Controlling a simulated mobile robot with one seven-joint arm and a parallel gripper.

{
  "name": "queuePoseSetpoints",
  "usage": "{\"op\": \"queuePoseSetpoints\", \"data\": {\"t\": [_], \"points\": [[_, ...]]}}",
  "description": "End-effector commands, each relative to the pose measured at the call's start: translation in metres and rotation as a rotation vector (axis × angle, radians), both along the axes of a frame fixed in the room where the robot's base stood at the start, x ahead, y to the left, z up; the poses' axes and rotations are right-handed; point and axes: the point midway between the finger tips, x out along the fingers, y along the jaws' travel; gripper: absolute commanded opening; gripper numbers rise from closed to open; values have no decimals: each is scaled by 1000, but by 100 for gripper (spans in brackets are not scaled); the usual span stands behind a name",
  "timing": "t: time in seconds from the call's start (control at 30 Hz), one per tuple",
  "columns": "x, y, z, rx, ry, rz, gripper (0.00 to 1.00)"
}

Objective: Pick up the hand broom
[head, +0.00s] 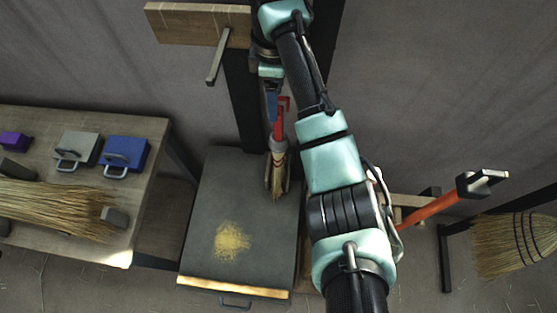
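The hand broom (279,129) has a red handle and short straw bristles. It is in the middle of the head view, handle toward the top, bristles over the far right part of a dark grey surface. A grey edge shows around the bristles; I cannot tell what it belongs to. My gripper (271,104) is at the upper end of the red handle, reaching in from above in the picture. Its fingers are small and overlap the handle, so I cannot tell whether they are closed on it or only beside it.
The dark grey surface (205,225) bears a pile of yellow crumbs (231,241). A wooden table (150,135) at left holds blue (126,151), grey (76,147) and purple (14,141) boxes and a large straw bundle (55,208). A big broom (512,243) is at right.

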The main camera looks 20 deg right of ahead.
Motion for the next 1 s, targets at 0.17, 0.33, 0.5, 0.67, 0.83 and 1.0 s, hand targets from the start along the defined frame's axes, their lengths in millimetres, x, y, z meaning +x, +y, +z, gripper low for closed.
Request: {"op": "queuePoseSetpoints", "data": {"t": [0.17, 0.33, 0.5, 0.67, 0.83, 1.0], "points": [[-1, -1, -13, -1, 1, -2, 70], [-5, -4, -31, 1, 5, -3, 70], [-5, -5, -56, 0, 2, -1, 70], [-4, -5, -63, -2, -1, -1, 70], [-4, -5, -63, -2, -1, -1, 68], [-4, -5, -63, -1, -1, -1, 38]]}}
